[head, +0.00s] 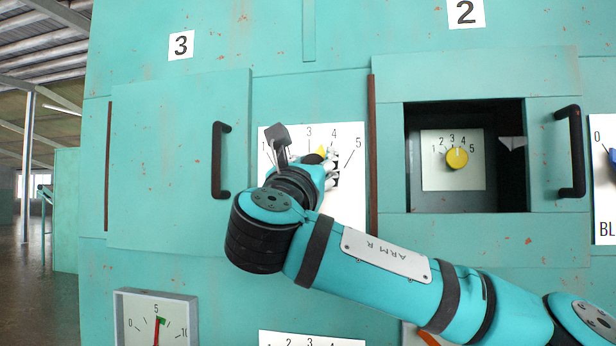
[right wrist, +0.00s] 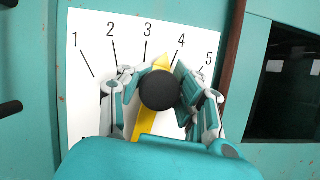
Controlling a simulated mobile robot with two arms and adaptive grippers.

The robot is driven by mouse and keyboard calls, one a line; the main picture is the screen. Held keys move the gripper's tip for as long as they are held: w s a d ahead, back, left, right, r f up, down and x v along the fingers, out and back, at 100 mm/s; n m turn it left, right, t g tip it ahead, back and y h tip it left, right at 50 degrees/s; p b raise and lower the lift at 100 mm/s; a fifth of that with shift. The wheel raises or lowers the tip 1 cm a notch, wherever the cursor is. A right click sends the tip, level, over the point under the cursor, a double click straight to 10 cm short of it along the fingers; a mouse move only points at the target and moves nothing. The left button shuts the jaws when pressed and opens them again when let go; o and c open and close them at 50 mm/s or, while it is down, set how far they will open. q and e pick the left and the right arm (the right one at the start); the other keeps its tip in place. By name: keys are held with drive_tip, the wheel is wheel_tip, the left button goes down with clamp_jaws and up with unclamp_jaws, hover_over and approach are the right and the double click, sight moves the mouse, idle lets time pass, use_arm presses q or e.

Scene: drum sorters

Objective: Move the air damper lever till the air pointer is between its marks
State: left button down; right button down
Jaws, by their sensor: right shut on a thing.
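A yellow lever (right wrist: 146,122) with a black ball knob (right wrist: 160,89) is mounted on a white scale plate (right wrist: 88,75) numbered 1 to 5.
A closed door (head: 170,160) with a black handle (head: 220,160) is left of the plate. Right of it, an open recess holds a yellow knob (head: 457,157) on a 1-to-5 dial. Another numbered plate (head: 312,340) lies below, mostly cut off.

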drive_tip(key=shift+a+f, duration=0.4)
drive_tip(key=shift+f, duration=0.1)
drive_tip(key=c, duration=1.3)
unclamp_jaws()
drive_tip(key=shift+c, duration=0.2)
drive_tip(key=o, duration=0.4)
drive_tip(key=shift+s+a+r, duration=0.15)
drive_tip(key=shift+s+r, duration=0.15)
drive_tip(key=shift+s, duration=0.1)
drive_tip(key=shift+o, duration=0.2)
drive_tip(key=shift+r, duration=0.1)
drive_tip(key=shift+w, duration=0.1)
use_arm(q)
drive_tip(key=shift+s+d, duration=0.1)
drive_tip(key=shift+d, duration=0.5)
use_arm(e)
drive_tip(key=v, duration=1.2)
